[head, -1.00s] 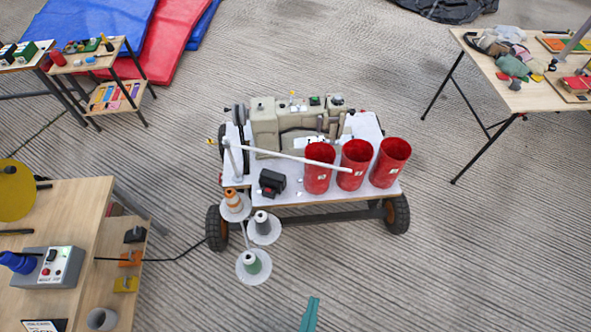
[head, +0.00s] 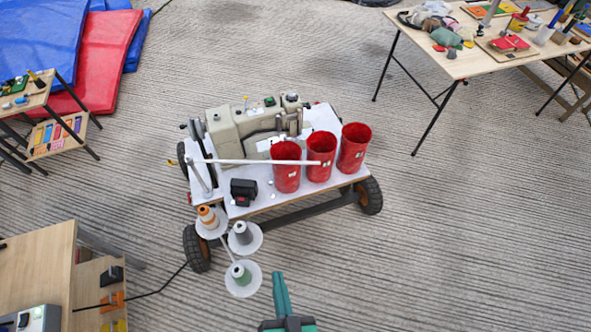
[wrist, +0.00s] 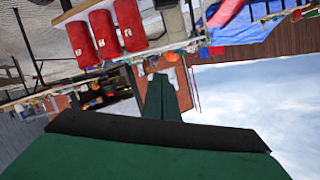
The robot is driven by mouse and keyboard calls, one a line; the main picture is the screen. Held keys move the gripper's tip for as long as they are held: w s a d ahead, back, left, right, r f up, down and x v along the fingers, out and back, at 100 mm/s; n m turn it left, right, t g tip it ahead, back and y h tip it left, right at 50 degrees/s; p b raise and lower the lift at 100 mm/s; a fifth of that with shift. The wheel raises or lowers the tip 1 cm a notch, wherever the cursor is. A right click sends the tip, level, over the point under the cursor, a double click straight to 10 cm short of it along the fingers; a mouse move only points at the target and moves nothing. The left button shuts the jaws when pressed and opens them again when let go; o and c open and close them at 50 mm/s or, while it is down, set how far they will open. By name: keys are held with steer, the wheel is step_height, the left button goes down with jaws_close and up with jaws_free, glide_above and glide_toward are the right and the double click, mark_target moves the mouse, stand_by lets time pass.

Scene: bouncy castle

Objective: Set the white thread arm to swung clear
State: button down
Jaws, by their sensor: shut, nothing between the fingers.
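The white thread arm (head: 245,161) is a long thin bar on a post at the left end of the wheeled sewing cart (head: 262,207). It reaches right across the cart, in front of the beige sewing machine (head: 235,124), to the red cups. My green gripper (head: 279,278) is shut and empty over the floor, in front of the cart and apart from it. Its shut fingers also show in the wrist view (wrist: 161,88). I cannot make out the thread arm in the wrist view.
Three red cups (head: 320,157) stand along the cart's right part. Thread spools (head: 242,278) on white discs stick out at its front left. A wooden table (head: 45,262) is at lower left, another (head: 480,60) at upper right. Floor right of the cart is clear.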

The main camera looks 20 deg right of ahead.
steer(key=w+d+f+m+h, duration=0.1)
steer(key=w+d+f+m, duration=0.2)
steer(key=w, duration=0.9)
steer(key=w+d+f+m+g+h, duration=0.1)
steer(key=w+d+f+m, duration=0.2)
steer(key=w+d+m, duration=0.4)
steer(key=w+d+f+m+h, duration=0.1)
steer(key=w+d+f+m, duration=0.2)
steer(key=w, duration=1.5)
steer(key=d+m, duration=0.3)
steer(key=d, duration=0.1)
steer(key=shift+w+d+f+g, duration=0.15)
steer(key=shift+d+f+g, duration=0.1)
steer(key=shift+d+g, duration=0.05)
